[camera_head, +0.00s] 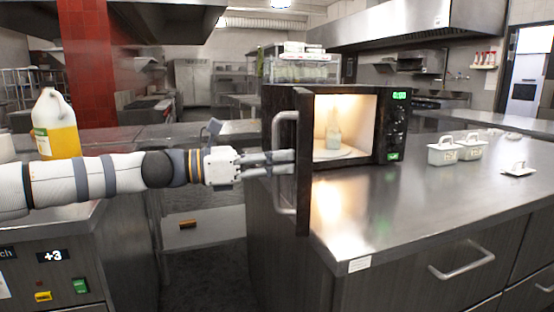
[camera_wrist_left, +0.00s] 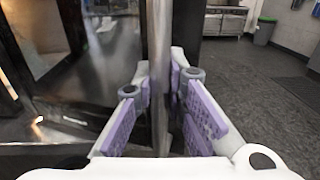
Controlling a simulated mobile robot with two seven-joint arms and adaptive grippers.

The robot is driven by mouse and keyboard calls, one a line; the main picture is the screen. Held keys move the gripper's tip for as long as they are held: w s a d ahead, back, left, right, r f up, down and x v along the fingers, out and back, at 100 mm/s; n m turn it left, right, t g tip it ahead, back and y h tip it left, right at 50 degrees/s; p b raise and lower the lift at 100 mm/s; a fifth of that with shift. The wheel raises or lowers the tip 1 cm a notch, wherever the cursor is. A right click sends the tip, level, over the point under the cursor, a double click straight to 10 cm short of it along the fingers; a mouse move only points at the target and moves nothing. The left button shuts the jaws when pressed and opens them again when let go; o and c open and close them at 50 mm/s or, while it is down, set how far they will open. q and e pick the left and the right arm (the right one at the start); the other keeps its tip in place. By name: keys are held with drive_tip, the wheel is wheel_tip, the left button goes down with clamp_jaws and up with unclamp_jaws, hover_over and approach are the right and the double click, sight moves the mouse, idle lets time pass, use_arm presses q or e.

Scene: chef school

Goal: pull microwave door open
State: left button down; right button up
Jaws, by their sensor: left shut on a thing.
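The door's vertical metal handle (camera_head: 284,202) faces left. My left gripper (camera_head: 282,163) reaches in from the left and is shut on the handle. In the left wrist view the handle (camera_wrist_left: 160,50) runs upright between the purple-padded fingers of the left gripper (camera_wrist_left: 162,100). My right gripper is not in view.
White lidded containers (camera_head: 445,151) and a loose lid (camera_head: 518,169) sit on the steel counter (camera_head: 420,205) right of the microwave. A jug of orange liquid (camera_head: 56,125) stands at the left, behind my arm. Open floor lies between the two counters.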

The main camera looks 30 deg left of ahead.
use_arm(q)
drive_tip(key=shift+s+a+f+g, duration=0.25)
drive_tip(key=shift+a+g, duration=0.05)
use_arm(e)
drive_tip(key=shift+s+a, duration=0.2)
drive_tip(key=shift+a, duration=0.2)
use_arm(q)
drive_tip(key=shift+h, duration=0.3)
drive_tip(key=c, duration=1.9)
unclamp_jaws()
drive_tip(key=shift+s+a+r, duration=0.1)
drive_tip(key=shift+a+r, duration=0.05)
drive_tip(key=v, duration=1.1)
drive_tip(key=shift+s+a, duration=0.25)
drive_tip(key=shift+s, duration=0.1)
